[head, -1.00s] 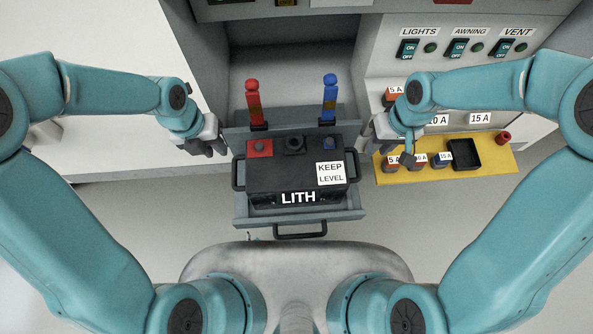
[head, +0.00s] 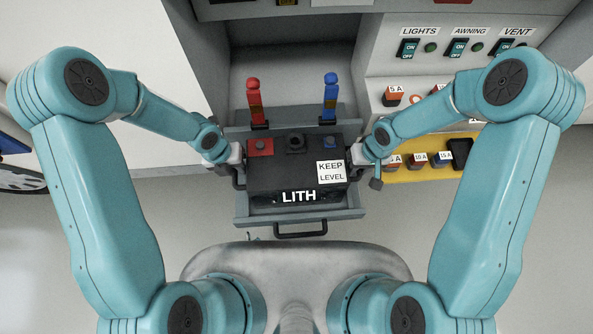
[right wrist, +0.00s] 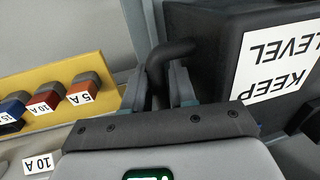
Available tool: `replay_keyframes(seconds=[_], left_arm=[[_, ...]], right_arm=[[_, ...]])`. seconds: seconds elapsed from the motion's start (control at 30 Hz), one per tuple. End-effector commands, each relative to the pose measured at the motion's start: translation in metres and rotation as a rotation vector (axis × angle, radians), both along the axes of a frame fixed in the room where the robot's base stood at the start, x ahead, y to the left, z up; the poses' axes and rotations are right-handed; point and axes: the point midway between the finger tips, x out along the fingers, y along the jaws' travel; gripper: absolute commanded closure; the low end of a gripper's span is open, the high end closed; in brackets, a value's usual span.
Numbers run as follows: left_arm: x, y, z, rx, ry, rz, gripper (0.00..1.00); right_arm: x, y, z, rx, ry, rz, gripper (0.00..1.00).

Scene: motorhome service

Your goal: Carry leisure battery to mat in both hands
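The leisure battery (head: 265,178) is a black box marked LITH and KEEP LEVEL. It sits level in a grey pull-out tray (head: 350,214), with a black handle at each side. My left gripper (head: 238,168) is at its left handle; its fingers are too small and hidden to judge. My right gripper (head: 352,162) is at the right handle. In the right wrist view its fingers (right wrist: 166,88) stand either side of the right handle (right wrist: 172,50), with a small gap showing, so it looks open around it. I see no mat.
A red lead (head: 253,100) and a blue lead (head: 330,98) stand upright behind the battery. A yellow shelf (head: 425,174) with fuses and a black tray is close on the right. Switch panels are above it.

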Motion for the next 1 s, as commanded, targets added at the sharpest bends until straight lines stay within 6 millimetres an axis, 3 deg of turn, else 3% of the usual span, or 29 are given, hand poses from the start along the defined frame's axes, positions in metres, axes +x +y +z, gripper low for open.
replay_keyframes(seconds=[0.13,0.23,1.0], left_arm=[[0.0000,0.0001,0.0001,0.000,0.000,0.000,0.74],[0.0000,0.0000,0.0001,0.000,0.000,0.000,1.00],[-0.0002,0.0003,0.0004,0.001,0.001,0.000,1.00]], right_arm=[[0.0001,-0.0001,0.0001,0.000,0.000,0.000,0.74],[0.0002,-0.0002,0.0002,0.000,0.000,0.000,1.00],[0.0002,-0.0004,0.0005,0.000,-0.001,0.000,1.00]])
